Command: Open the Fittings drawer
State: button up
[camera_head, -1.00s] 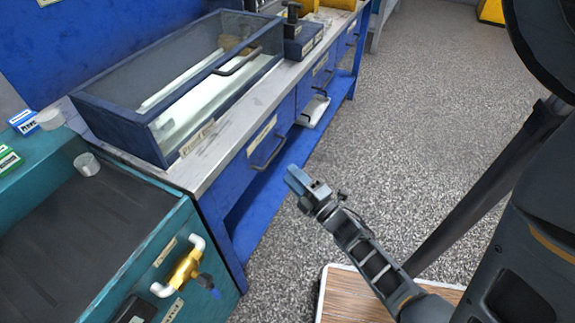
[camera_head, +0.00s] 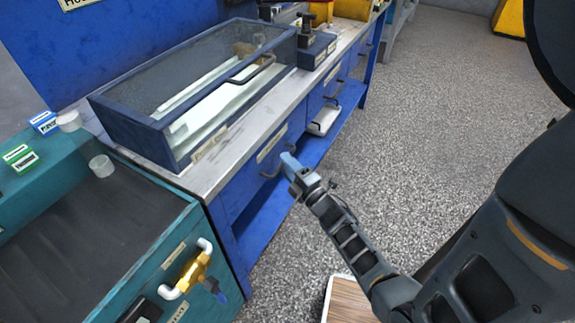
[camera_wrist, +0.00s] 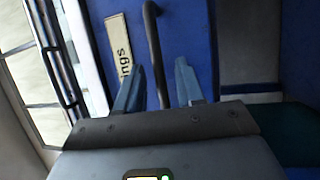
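The Fittings drawer (camera_head: 294,130) is a blue drawer front under the metal bench top, nearest the teal station, and looks shut. Its pale label shows in the wrist view (camera_wrist: 121,45), with only "ings" readable. Its dark bar handle (camera_wrist: 153,45) runs upright in that view. My gripper (camera_head: 287,162) is right in front of the drawer and hides part of the handle in the head view. In the wrist view my gripper (camera_wrist: 158,75) has its two blue fingers apart, one on each side of the handle. I cannot tell whether either finger touches it.
A glass-topped case (camera_head: 190,85) stands on the bench above the drawer. More blue drawers run along to the right, with a white item (camera_head: 323,120) below one. The teal station (camera_head: 100,245) with yellow valve (camera_head: 193,271) is at left. Speckled floor (camera_head: 430,130) is clear.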

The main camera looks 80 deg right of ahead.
jog(key=shift+c, duration=0.3)
grip_shut()
jog(key=shift+s, duration=0.1)
jog(key=s+a+b, duration=0.1)
jog(key=s+a, duration=0.1)
jog(key=s, duration=0.7)
jog(key=s+a+b, duration=0.1)
jog(key=s+a, duration=0.1)
jog(key=s, duration=0.8)
jog(key=shift+a+b, duration=0.3)
jog(key=shift+a, duration=0.05)
jog(key=shift+o, duration=0.3)
grip_release()
jog(key=b+v, duration=0.1)
jog(key=v, duration=0.6)
jog(key=shift+s+a, duration=0.25)
jog(key=shift+s, duration=0.05)
